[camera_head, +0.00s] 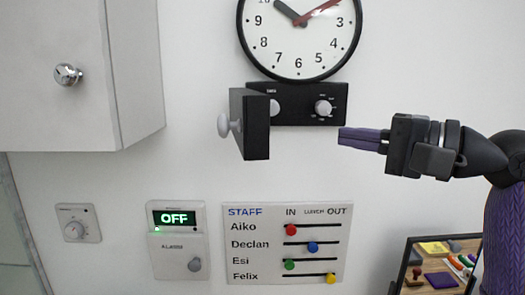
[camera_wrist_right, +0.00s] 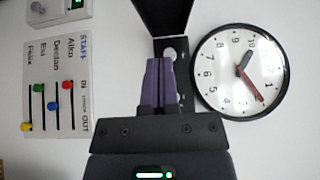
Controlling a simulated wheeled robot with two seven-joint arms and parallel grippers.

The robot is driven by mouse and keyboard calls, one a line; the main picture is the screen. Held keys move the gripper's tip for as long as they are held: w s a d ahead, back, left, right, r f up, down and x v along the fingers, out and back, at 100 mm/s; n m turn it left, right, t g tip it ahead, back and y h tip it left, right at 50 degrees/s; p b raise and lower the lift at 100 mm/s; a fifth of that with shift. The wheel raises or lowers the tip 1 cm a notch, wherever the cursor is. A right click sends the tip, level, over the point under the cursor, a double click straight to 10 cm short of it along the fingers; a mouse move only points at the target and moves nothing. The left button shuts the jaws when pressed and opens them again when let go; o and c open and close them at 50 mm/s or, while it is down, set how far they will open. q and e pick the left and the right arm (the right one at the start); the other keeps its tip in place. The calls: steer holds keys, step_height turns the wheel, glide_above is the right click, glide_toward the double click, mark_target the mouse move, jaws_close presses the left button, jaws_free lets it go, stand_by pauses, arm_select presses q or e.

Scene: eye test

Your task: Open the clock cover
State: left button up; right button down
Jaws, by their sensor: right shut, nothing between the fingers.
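The round wall clock (camera_head: 300,45) has a black rim and hangs above a black control panel (camera_head: 298,90) with two white knobs. The panel's black cover (camera_head: 256,140) stands swung out from the panel's left side, with a pale round knob (camera_head: 223,124) on its outer face. The cover partly hides the left panel knob (camera_head: 273,108). My right gripper (camera_head: 342,137) is shut and empty, in front of the panel's lower right, apart from the cover. In the right wrist view its fingers (camera_wrist_right: 160,62) point towards the cover (camera_wrist_right: 162,14), beside the clock (camera_wrist_right: 243,72). My left gripper is not in view.
A white cabinet (camera_head: 70,110) with a round knob is at left. Below are a dial (camera_head: 77,223), an alarm box (camera_head: 179,263) reading OFF and a staff board (camera_head: 240,262) with coloured sliders. A board of small items (camera_head: 399,285) is at lower right.

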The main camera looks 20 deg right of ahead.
mark_target(261, 131)
steer(key=p+x, duration=0.1)
steer(key=x, duration=0.3)
steer(key=a+p+x, duration=0.1)
steer(key=x, duration=0.3)
steer(key=s+p+x, duration=0.1)
steer(key=p+x, duration=0.1)
steer(key=x, duration=0.2)
steer(key=shift+s+a, duration=0.1)
steer(key=shift+a, duration=0.2)
steer(key=shift+a+f, duration=0.1)
steer(key=shift+a, duration=0.45)
